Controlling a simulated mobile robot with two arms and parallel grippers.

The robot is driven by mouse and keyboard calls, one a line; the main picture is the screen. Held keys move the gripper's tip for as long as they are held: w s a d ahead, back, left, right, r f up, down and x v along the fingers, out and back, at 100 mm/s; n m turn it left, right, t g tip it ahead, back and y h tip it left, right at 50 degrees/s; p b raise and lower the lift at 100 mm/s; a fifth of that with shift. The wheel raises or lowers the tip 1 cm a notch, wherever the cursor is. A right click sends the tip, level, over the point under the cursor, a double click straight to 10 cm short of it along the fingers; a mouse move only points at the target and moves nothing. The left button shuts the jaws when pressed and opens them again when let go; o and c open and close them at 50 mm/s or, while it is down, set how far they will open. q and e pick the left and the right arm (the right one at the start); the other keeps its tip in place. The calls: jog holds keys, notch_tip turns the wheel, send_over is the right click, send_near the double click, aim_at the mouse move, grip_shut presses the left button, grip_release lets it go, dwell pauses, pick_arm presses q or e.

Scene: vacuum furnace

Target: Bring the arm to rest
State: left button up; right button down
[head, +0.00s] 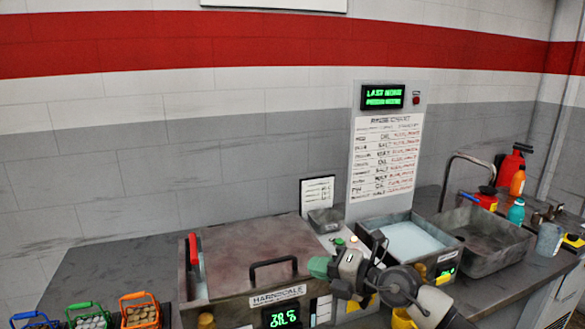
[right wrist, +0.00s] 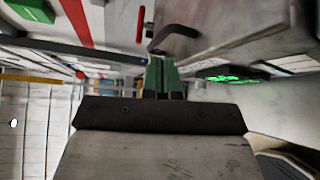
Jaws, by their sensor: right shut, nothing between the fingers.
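My right arm (head: 395,283) reaches in from the lower right. My right gripper (head: 318,266) has green fingertips and points left, in front of the furnace lid with its black handle. In the right wrist view the green fingers (right wrist: 160,76) are together, with nothing between them. A black handle (right wrist: 172,38) shows beyond the fingertips there. My left gripper is not in view.
The furnace box (head: 240,255) with a green display stands close by the right gripper. A bath of pale liquid (head: 408,240) and a grey sink (head: 482,240) are to the right. Small baskets (head: 140,312) stand at the lower left. A chart panel (head: 388,150) stands behind.

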jog(key=s+r+m+t, duration=0.2)
jog(key=s+m+t, duration=0.3)
jog(key=m+t, duration=0.5)
jog(key=s+d+f+m+g+h, duration=0.3)
jog(key=s+d+f+m+h, duration=0.6)
jog(key=d+f+m+h, duration=0.7)
jog(key=s+f+m+g+y, duration=0.1)
jog(key=s+f+m+g, duration=0.2)
jog(key=s, duration=0.4)
jog(key=s+a+f+g+y, duration=0.1)
jog(key=s+f+g, duration=0.2)
jog(key=s+g, duration=0.35)
jog(key=s+f+m+g+y, duration=0.1)
jog(key=s+f+m+g, duration=0.15)
jog(key=s, duration=0.65)
notch_tip(320, 180, down, 27)
jog(key=s+n+g, duration=0.1)
jog(key=s+d+f+g, duration=0.1)
jog(key=s+d+f, duration=0.2)
jog(key=s+f, duration=1.1)
jog(key=shift+s+f+h, duration=0.3)
jog(key=shift+s+f, duration=0.05)
jog(key=shift+s, duration=0.5)
